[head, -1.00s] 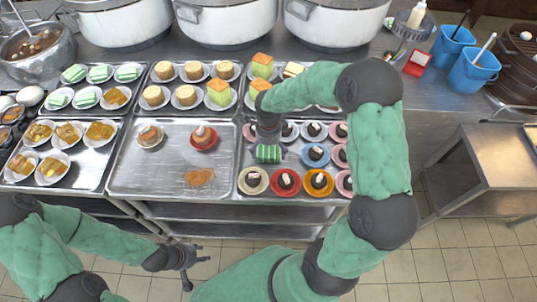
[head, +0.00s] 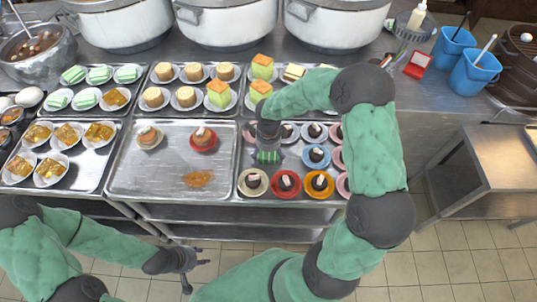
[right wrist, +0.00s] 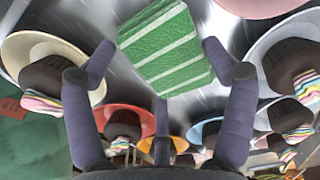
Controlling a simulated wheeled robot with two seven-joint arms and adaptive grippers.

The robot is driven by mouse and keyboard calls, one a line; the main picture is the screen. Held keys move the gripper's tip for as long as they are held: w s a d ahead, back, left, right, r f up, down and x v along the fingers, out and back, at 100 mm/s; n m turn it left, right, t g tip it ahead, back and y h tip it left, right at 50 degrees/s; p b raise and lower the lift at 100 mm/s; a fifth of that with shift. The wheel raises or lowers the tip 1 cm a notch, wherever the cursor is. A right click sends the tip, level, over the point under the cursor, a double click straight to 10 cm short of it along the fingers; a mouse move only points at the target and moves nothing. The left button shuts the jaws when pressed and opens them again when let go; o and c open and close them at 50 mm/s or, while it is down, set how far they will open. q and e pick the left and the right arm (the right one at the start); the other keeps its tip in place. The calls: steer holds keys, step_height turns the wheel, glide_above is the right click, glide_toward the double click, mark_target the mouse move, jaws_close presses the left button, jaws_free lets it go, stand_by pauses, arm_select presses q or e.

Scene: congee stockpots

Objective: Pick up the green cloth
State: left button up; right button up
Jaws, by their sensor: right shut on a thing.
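The green cloth (head: 268,157) with white stripes is among small plates of dark cakes on the right tray, partly covered by my right gripper in the head view. In the right wrist view the folded green cloth (right wrist: 165,47) shows between the fingertips. My right gripper (head: 268,151) is shut on it, pointing down; its fingers also show in the right wrist view (right wrist: 160,62). I cannot tell whether the cloth touches the tray. My left gripper (head: 197,266) is open and empty, in front of the counter and away from the cloth.
Plates of dark cakes (head: 287,181) crowd around my right gripper. The middle tray (head: 150,182) holds two cakes and a brown spill (head: 198,179), with bare room around them. Large pots (head: 225,22) stand at the back; blue buckets (head: 473,70) stand at the right.

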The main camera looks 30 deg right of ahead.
mark_target(268, 156)
steer(key=shift+r, duration=0.4)
step_height(268, 156, up, 2)
steer(key=shift+r+p, duration=0.15)
steer(key=shift+p, duration=0.4)
steer(key=s+a+r+p, duration=0.2)
steer(key=s+a+r, duration=0.7)
steer(key=a+r, duration=0.1)
steer(key=shift+a, duration=0.45)
steer(key=shift+f, duration=0.1)
